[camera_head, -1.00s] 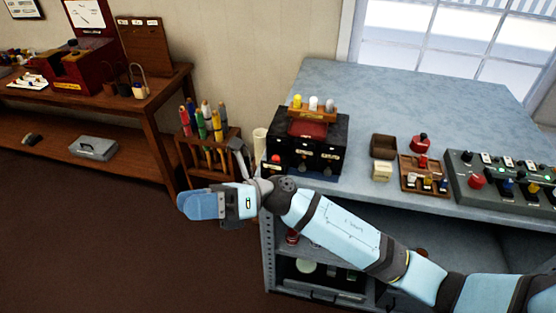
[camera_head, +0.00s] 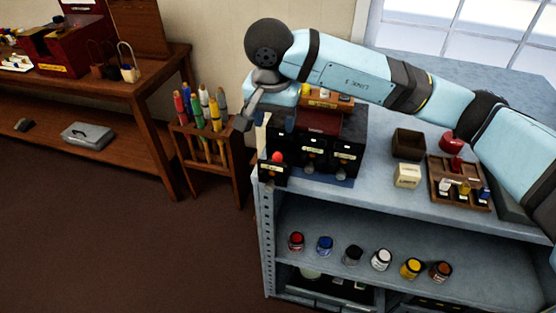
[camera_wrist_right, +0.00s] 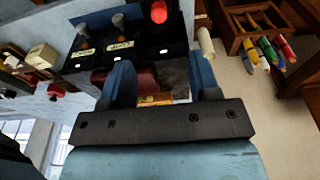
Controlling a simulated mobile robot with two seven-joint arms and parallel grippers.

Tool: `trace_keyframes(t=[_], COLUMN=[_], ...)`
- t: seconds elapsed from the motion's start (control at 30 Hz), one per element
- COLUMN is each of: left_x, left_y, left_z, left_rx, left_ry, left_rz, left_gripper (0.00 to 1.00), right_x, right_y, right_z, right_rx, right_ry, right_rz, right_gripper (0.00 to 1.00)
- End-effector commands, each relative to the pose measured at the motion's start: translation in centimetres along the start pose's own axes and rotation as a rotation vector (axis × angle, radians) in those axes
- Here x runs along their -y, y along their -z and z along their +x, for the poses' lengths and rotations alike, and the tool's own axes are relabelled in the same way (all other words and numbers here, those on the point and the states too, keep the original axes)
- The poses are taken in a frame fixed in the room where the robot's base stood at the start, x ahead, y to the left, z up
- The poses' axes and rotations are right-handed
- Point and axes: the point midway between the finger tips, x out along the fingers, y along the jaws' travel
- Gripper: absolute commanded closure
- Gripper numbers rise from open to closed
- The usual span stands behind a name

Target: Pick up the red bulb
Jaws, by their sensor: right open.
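The red bulb (camera_head: 277,156) is a small round red thing at the left drawer of the black cabinet (camera_head: 338,130). That drawer looks pulled out, and the bulb shows just above its front. In the right wrist view the red bulb (camera_wrist_right: 159,12) is at the top edge, beyond the fingertips. My right gripper (camera_head: 276,117) is above the cabinet's left end, higher than the bulb and apart from it. In the wrist view its two blue fingers (camera_wrist_right: 161,75) are spread with nothing between them. My left gripper is not in view.
A wooden bulb rack (camera_head: 325,101) on the cabinet is partly hidden by my right arm. A pencil stand (camera_head: 240,165) is at the left. A brown box (camera_head: 408,143), a cream block (camera_head: 407,176) and a small tray (camera_head: 437,190) are on the bench. Several jars line the shelf below.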

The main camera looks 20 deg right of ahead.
Motion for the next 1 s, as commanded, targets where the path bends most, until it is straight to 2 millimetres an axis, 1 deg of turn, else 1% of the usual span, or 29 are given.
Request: trace_keyframes(t=[0.03, 0.1, 0.2, 0.3, 0.53, 0.8, 0.9, 1.0], left_x=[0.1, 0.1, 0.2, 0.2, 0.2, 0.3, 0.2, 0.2], left_y=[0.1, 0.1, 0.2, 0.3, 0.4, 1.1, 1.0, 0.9], left_z=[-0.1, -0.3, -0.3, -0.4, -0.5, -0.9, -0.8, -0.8], left_rx=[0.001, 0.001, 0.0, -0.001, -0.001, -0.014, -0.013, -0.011], left_ry=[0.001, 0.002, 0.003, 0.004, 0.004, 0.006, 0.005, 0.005], left_rz=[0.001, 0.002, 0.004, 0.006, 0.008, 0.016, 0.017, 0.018], left_gripper=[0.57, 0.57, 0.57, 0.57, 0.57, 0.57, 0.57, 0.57], right_x=[-0.1, 0.0, 0.0, 0.0, 0.0, -0.1, -0.1, -0.1], right_y=[-0.1, -0.1, -0.1, -0.1, -0.2, -0.3, -0.3, -0.3], right_z=[1.1, 2.5, 4.4, 5.7, 7.4, 11.2, 11.8, 11.9], right_rx=[0.004, 0.005, 0.005, 0.005, 0.006, 0.007, 0.004, 0.004], right_ry=[-0.004, -0.002, 0.0, 0.001, 0.001, 0.002, 0.002, 0.003], right_rz=[0.0, 0.0, 0.001, 0.001, 0.001, 0.002, 0.001, 0.001], right_gripper=[0.44, 0.44, 0.44, 0.44, 0.44, 0.44, 0.44, 0.44])
